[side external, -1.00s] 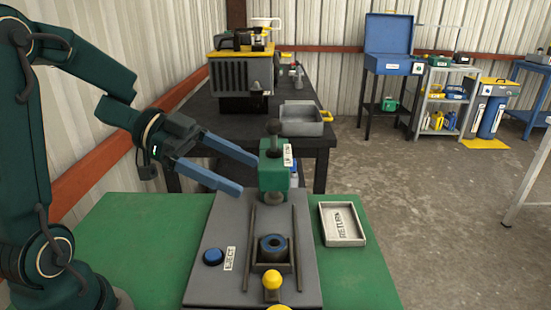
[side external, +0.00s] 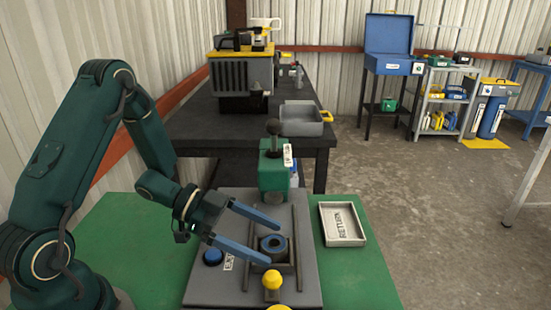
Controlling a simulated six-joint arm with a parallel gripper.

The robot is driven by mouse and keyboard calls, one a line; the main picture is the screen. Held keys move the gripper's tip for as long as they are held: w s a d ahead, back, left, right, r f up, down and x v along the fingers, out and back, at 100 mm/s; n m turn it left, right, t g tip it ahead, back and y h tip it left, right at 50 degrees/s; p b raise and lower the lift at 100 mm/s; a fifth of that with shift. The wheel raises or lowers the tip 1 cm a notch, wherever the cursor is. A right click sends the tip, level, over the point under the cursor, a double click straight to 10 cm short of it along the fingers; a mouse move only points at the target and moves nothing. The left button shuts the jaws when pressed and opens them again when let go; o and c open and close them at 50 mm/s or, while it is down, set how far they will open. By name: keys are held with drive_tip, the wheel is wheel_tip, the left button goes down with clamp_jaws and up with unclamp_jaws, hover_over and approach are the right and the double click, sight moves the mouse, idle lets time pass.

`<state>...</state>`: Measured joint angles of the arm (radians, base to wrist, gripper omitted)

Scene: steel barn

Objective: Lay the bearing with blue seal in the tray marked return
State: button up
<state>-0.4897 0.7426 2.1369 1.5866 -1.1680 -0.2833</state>
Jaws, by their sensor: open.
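The bearing with the blue seal (side external: 273,244) sits in the dark square nest on the grey fixture plate (side external: 203,287), between two rails. My gripper (side external: 275,242) has long blue fingers and is open. In this view its fingers lie on either side of the bearing, one behind it and one in front to the left. I cannot tell their exact height above the plate. The return tray (side external: 360,241) is a shallow pale tray marked RETURN on the green table, right of the fixture. It looks empty.
A green press head (side external: 273,172) with a black knob stands behind the nest. A blue button (side external: 212,257) lies left of the nest, and a yellow knob (side external: 272,280) stands in front. The green table top (side external: 355,285) is clear around the tray.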

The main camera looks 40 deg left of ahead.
drive_tip(key=shift+w+d+f, duration=0.2)
drive_tip(key=shift+w+d, duration=0.05)
drive_tip(key=shift+d, duration=0.15)
clamp_jaws()
drive_tip(key=shift+r, duration=0.2)
